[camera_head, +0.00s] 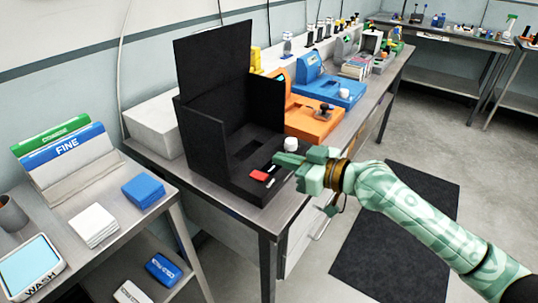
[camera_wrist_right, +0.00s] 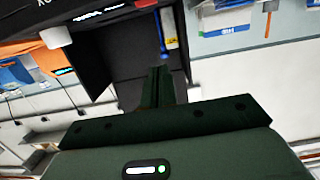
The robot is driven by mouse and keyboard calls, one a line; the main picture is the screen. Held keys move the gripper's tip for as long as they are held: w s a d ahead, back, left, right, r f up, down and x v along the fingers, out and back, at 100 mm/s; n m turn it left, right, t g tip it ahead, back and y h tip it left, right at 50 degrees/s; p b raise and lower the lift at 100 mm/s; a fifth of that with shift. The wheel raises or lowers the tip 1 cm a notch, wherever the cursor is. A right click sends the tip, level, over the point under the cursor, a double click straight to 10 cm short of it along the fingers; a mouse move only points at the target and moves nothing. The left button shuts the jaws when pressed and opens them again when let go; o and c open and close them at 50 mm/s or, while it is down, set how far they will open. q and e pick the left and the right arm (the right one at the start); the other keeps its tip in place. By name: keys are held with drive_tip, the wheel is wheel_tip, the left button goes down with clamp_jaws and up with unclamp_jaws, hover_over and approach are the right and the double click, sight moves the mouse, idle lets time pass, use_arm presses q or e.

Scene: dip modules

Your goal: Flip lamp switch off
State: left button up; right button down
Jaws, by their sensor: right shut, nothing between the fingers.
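A black open-fronted box (camera_head: 215,60) with a raised back panel stands at the near end of the metal bench. On its front ledge sit a red switch (camera_head: 260,176), with a small white piece beside it, and a white knob (camera_head: 291,144). Which of these is the lamp switch is not labelled legibly. My right gripper (camera_head: 278,159) is shut and empty, over the ledge between the red switch and the knob. Its closed fingers (camera_wrist_right: 158,85) point at the black box in the right wrist view; contact cannot be told. My left gripper is out of view.
An orange device (camera_head: 311,127) and a blue device (camera_head: 350,94) stand behind the box along the bench. A lower table at left holds white pads (camera_head: 94,226), a blue block (camera_head: 143,191) and a WASH tray (camera_head: 32,272). A dark mat (camera_head: 390,250) covers open floor.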

drive_tip(key=v, duration=0.3)
drive_tip(key=shift+r, duration=0.3)
